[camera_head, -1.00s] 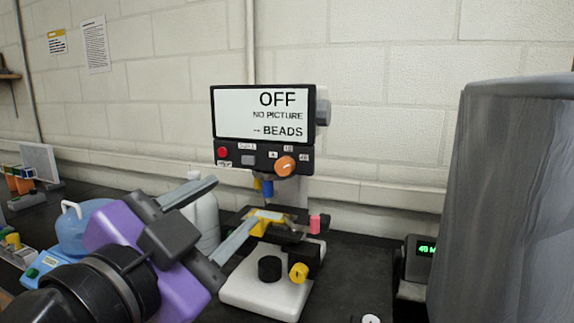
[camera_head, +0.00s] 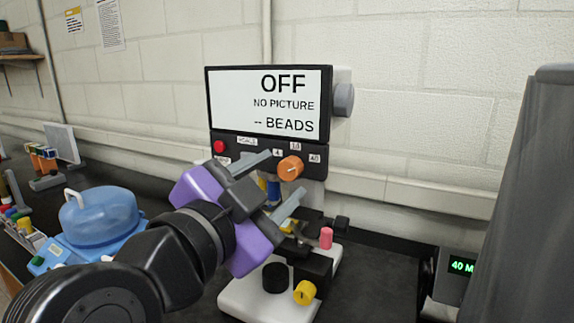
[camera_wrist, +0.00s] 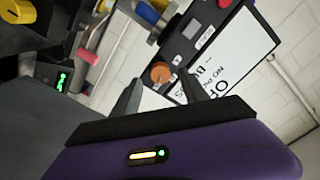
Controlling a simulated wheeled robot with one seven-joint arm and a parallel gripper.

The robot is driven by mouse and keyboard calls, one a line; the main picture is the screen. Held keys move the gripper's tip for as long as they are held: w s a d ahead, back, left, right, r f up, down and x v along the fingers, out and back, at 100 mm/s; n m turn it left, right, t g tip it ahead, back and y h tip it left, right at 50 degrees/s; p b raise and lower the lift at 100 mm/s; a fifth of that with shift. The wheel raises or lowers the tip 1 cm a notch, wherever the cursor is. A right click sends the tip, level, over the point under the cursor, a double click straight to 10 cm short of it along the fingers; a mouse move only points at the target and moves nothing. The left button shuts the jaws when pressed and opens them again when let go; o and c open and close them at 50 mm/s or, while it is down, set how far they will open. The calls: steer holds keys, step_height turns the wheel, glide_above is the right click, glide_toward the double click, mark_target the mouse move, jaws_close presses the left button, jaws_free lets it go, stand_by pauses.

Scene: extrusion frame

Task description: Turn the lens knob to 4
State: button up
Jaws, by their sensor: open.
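The lens knob appears to be the orange round knob (camera_head: 290,168) at the right of the control strip under the microscope's screen, with small labels 4, 10 and 40 around it. It also shows in the wrist view (camera_wrist: 161,73), ahead of and between my fingertips. The screen (camera_head: 268,103) reads OFF, NO PICTURE, -- BEADS. My gripper (camera_head: 285,180) is open and empty, its fingers pointing toward the knob and apart from it. In the wrist view my gripper's fingers (camera_wrist: 160,88) stand on either side of the knob. The knob's pointer setting is too small to read.
A red button (camera_head: 219,147) sits at the strip's left. Below are the microscope's stage, a pink knob (camera_head: 326,238), a yellow knob (camera_head: 305,292) and a black knob (camera_head: 275,277). A blue lidded device (camera_head: 98,220) stands left, a grey covered shape (camera_head: 525,200) right.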

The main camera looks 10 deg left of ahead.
mark_target(287, 171)
steer(key=shift+p+x, duration=0.3)
steer(key=shift+x, duration=1.4)
jaws_close()
